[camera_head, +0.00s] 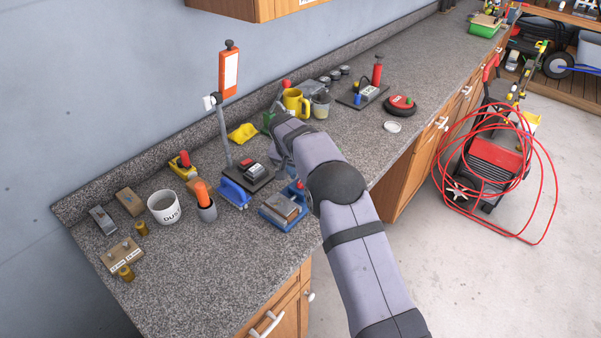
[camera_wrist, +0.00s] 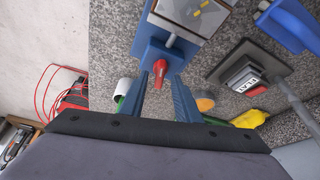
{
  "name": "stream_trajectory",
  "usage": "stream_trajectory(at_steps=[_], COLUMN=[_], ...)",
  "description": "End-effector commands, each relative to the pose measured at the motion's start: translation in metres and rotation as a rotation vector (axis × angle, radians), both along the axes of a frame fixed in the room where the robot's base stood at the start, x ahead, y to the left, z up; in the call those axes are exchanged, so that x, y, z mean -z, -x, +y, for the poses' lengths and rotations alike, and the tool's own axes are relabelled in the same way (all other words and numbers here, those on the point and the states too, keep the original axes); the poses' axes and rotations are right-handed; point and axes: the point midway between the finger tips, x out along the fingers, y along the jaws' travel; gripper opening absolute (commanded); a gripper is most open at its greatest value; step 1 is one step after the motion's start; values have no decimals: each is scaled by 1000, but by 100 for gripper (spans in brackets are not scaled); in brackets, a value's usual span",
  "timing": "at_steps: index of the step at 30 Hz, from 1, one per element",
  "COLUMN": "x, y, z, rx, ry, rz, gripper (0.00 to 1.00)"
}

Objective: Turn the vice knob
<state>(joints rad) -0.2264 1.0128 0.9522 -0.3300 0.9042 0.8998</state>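The blue vice (camera_head: 267,211) with a grey metal block in it sits near the counter's front edge, partly hidden by my arm in the head view. It shows at the top of the wrist view (camera_wrist: 152,45). Its red knob (camera_wrist: 160,73) points toward my wrist. My gripper (camera_wrist: 161,82) is open, with one blue finger on each side of the knob. The knob lies near the fingertips; I cannot tell whether either finger touches it.
A switch box (camera_head: 249,170) on a dark plate and a blue base (camera_head: 235,192) stand left of the vice. A white cup (camera_head: 166,207) stands further left.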

Motion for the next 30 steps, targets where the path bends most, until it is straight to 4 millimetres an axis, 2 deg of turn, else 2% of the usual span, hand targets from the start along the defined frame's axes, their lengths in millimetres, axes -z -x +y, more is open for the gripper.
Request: stream_trajectory(at_steps=[6,14,15,18,30], x=[9,10,10,10,10], y=[-3,-3,-3,-3,-3], z=[-2,-2,-2,-2,-3], rx=[1,0,0,0,-34], ry=[0,0,0,0,0], rz=[0,0,0,0,0], gripper=[30,30,20,0,0])
